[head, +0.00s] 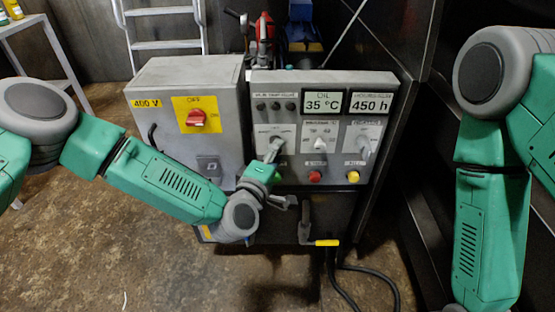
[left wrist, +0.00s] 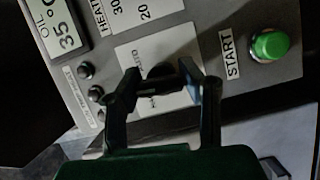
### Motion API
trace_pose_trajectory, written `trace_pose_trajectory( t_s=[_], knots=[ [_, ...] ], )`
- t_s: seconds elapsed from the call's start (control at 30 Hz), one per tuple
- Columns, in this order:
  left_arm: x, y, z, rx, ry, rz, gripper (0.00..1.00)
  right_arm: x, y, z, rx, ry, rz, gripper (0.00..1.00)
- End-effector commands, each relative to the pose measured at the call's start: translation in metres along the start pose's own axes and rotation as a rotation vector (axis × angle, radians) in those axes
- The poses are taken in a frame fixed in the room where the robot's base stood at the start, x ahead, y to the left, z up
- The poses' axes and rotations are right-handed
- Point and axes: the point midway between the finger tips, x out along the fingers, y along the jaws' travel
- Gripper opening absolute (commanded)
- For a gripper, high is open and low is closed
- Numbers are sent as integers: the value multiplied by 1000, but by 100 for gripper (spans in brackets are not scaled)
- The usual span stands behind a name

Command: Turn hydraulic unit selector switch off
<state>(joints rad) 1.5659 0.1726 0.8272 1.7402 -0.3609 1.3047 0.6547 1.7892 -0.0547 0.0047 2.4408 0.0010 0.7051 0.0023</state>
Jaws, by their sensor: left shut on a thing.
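The control panel (head: 335,88) stands in front of me with three selector switches in a row on white plates. My left gripper (head: 273,150) is at the leftmost selector switch's plate (head: 262,131), shut on the switch. In the left wrist view, the gripper's two dark fingers (left wrist: 162,85) close around the dark switch knob (left wrist: 160,71) in front of its white plate. The fingers hide most of the knob, so its exact angle cannot be told. My right arm shows at the right, but its gripper is out of view.
A middle selector (head: 319,144) and a right selector (head: 364,146) are beside it. Below them are a red button (head: 314,177) and a yellow button (head: 353,176). A green start button (left wrist: 270,45) is near my left fingers. A grey 400 V box (head: 160,85) with a red switch (head: 196,119) adjoins the panel.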

Motion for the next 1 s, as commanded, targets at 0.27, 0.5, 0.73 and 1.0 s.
trace_pose_trajectory(
  t_s=[0.27, 0.5, 0.73, 1.0],
  knots=[
    [-4, -10, 1, -84, -3, 13, 5, 10, 0, 0, 0, 0, 0, 40],
    [-4, -10, 1, -100, -3, 20, 5, 11, 0, 0, 0, 0, 0, 40],
    [-4, -10, 1, -100, -3, 20, 5, 11, 0, 0, 0, 0, 0, 40],
    [-2, -6, 1, -98, -2, 27, 55, 11, 0, 0, 0, 0, 0, 40]
  ],
)
